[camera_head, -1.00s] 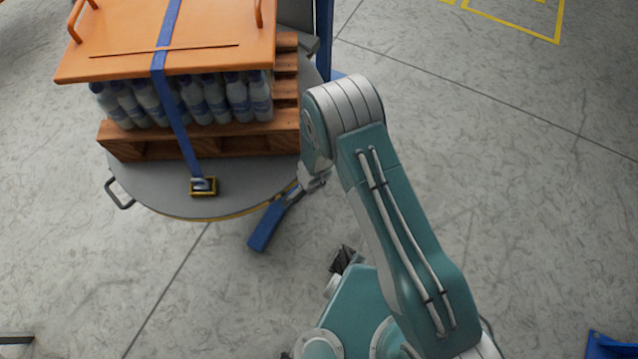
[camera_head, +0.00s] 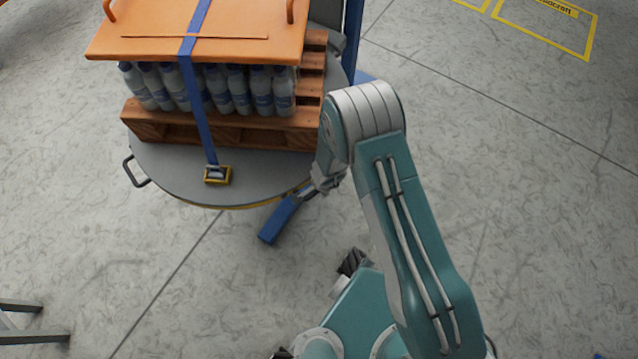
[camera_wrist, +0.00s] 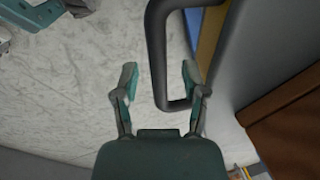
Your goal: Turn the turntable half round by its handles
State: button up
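The turntable is a round grey disc (camera_head: 180,180) with a dark handle (camera_head: 134,172) on its left rim. In the wrist view another dark loop handle (camera_wrist: 157,60) stands out from the disc's edge. My gripper (camera_wrist: 160,83) is open around the handle's outer bar, with one finger on each side. The right finger is inside the loop; the left finger is outside, with a gap to the bar. In the head view my gripper (camera_head: 308,193) is at the disc's front right rim, where my arm hides most of this handle.
A wooden pallet (camera_head: 175,133) on the disc carries bottles (camera_head: 225,90) under an orange cover (camera_head: 200,45), held by a blue strap (camera_head: 203,125) with a buckle. A blue foot (camera_head: 280,218) sticks out below the disc. A stand (camera_head: 35,338) is at lower left. The floor at right is clear.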

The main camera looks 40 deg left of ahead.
jog(key=shift+r, duration=0.1)
notch_tip(320, 180, up, 12)
jog(key=d, duration=0.2)
jog(key=shift+s+f, duration=0.2)
jog(key=shift+f, duration=0.05)
dwell(0.3)
jog(key=shift+d, duration=0.1)
